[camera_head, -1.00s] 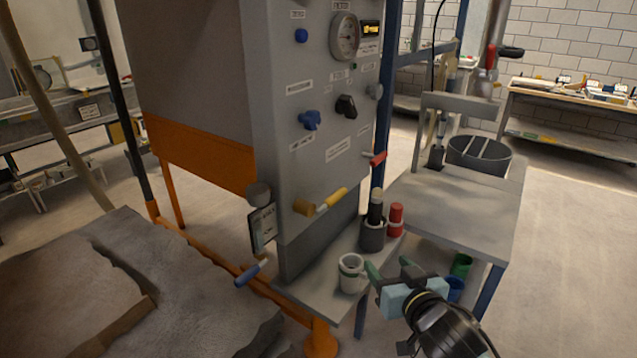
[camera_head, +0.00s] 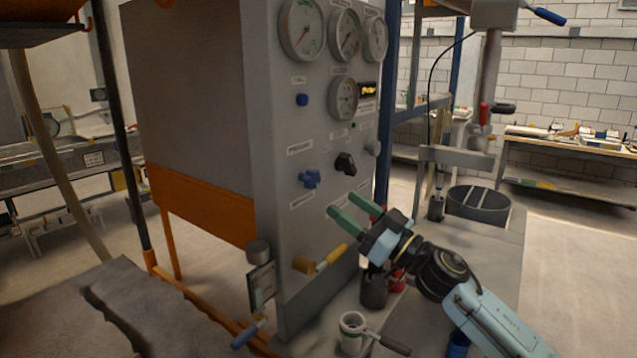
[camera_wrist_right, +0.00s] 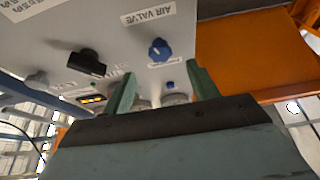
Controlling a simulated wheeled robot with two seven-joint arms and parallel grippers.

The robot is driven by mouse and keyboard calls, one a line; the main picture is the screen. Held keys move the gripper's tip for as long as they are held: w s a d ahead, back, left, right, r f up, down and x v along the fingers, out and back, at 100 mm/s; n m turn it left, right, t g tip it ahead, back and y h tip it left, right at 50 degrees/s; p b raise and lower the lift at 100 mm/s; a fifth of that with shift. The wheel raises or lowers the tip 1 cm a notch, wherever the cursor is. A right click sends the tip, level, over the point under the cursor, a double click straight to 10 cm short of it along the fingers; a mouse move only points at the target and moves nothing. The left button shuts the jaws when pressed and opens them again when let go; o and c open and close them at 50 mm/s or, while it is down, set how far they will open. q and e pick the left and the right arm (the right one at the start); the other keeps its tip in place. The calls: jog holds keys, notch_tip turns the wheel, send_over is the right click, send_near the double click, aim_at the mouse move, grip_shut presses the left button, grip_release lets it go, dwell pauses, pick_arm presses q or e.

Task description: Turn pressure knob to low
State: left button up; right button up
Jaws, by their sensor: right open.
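The grey control panel (camera_head: 280,100) carries a blue knob (camera_head: 310,179) and a black knob (camera_head: 345,163) to its right. In the right wrist view the blue knob (camera_wrist_right: 159,49) and the black knob (camera_wrist_right: 86,62) appear on the inverted panel. A label by the blue one reads "AIR VALVE". The other labels are too small to read, so I cannot tell which is the pressure knob. My right gripper (camera_head: 341,203) is open and empty, below the two knobs in the head view and apart from them. My left gripper is out of view.
Gauges (camera_head: 302,28) sit high on the panel. A yellow-handled lever (camera_head: 320,262) sticks out below the knobs, and a red handle is partly behind my right gripper. A white cup (camera_head: 352,328) and dark holder (camera_head: 373,290) stand on the bench below.

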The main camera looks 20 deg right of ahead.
aim_at(316, 183)
jog(key=x, duration=0.8)
jog(key=c, duration=1)
